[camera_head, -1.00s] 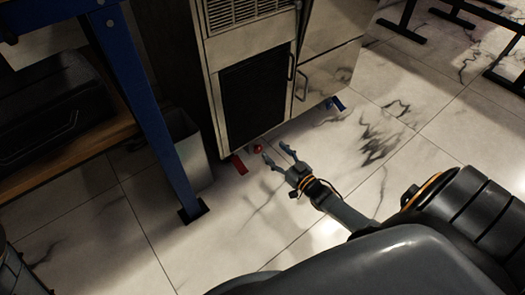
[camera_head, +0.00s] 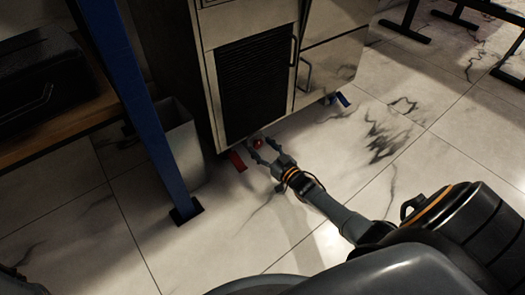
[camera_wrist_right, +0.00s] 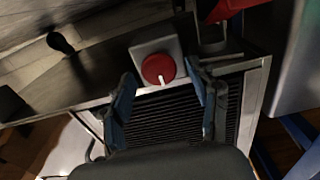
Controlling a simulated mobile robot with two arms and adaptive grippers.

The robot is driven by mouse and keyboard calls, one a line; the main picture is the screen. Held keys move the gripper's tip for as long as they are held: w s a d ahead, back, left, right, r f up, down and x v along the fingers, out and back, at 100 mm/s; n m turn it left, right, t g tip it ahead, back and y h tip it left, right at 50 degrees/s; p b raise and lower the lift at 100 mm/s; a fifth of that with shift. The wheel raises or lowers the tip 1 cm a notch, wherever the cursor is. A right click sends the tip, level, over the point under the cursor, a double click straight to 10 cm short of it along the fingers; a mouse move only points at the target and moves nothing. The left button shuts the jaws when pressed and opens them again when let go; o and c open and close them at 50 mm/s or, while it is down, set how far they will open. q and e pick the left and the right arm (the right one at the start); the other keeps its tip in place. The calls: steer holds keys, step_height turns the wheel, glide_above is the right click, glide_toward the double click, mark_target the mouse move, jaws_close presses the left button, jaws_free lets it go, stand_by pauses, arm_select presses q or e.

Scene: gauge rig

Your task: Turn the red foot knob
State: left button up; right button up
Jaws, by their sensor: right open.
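The red foot knob (camera_head: 257,143) sits low under the front edge of the metal cabinet (camera_head: 207,75). In the right wrist view the knob (camera_wrist_right: 158,69) is a round red disc with a white mark, on a square pale plate (camera_wrist_right: 147,47). My right gripper (camera_head: 262,149) is open, low near the floor, its fingertips close to the knob. In the wrist view its fingers (camera_wrist_right: 160,76) stand on either side of the knob, with a gap on each side. Contact cannot be told. My left gripper is not in view.
A red tab (camera_head: 238,161) sticks out beside the knob, and a blue tab (camera_head: 342,99) shows at the cabinet's other corner. A grey bin (camera_head: 180,145) and a blue post (camera_head: 140,115) stand to the left.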

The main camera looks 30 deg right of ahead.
steer(key=c, duration=1.1)
steer(key=shift+c, duration=0.2)
